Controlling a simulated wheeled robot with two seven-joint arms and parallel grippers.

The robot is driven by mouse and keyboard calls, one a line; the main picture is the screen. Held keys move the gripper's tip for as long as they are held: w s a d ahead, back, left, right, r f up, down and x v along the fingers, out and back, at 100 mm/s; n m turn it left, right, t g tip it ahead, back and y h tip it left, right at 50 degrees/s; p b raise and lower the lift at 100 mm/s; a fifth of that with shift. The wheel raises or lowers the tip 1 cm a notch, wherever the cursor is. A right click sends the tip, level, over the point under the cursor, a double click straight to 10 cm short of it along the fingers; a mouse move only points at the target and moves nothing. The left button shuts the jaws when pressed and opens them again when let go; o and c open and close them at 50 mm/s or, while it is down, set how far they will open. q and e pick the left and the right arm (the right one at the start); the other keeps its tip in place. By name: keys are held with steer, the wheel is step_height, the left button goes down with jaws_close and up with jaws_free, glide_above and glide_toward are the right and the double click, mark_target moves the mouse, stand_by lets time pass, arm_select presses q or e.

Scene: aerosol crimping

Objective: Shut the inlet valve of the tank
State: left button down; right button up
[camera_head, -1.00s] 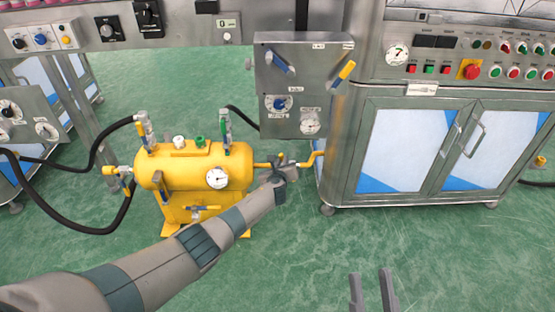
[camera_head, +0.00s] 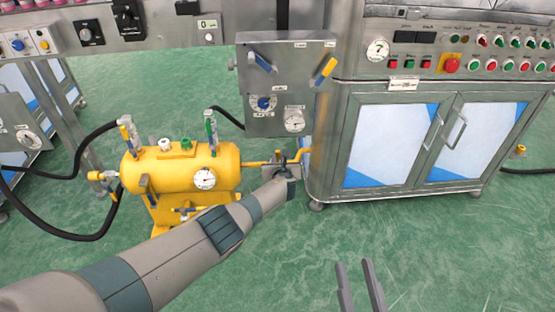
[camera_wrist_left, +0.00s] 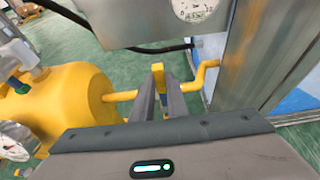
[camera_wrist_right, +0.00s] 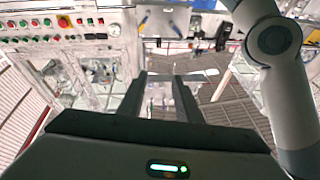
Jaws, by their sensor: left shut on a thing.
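The yellow tank (camera_head: 180,168) stands on the green floor at left, with a yellow pipe (camera_head: 254,164) running from its right end toward the cabinet. My left gripper (camera_head: 283,158) is at this pipe, between tank and cabinet. In the left wrist view its fingers (camera_wrist_left: 157,85) are shut on a yellow valve handle (camera_wrist_left: 158,71), whose end shows between the fingertips. The fingers hide most of the valve body. My right gripper (camera_head: 360,284) is open and empty over bare floor; its parted fingers also show in the right wrist view (camera_wrist_right: 160,80).
A grey panel (camera_head: 284,110) with levers and dials hangs just above the pipe. The steel cabinet (camera_head: 326,150) stands right beside the left gripper. Black hoses (camera_head: 60,238) run left of the tank. The floor (camera_head: 440,255) at front right is clear.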

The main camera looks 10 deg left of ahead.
arm_select(q)
steer(key=c, duration=1.7)
jaws_free()
steer(key=shift+c, duration=0.2)
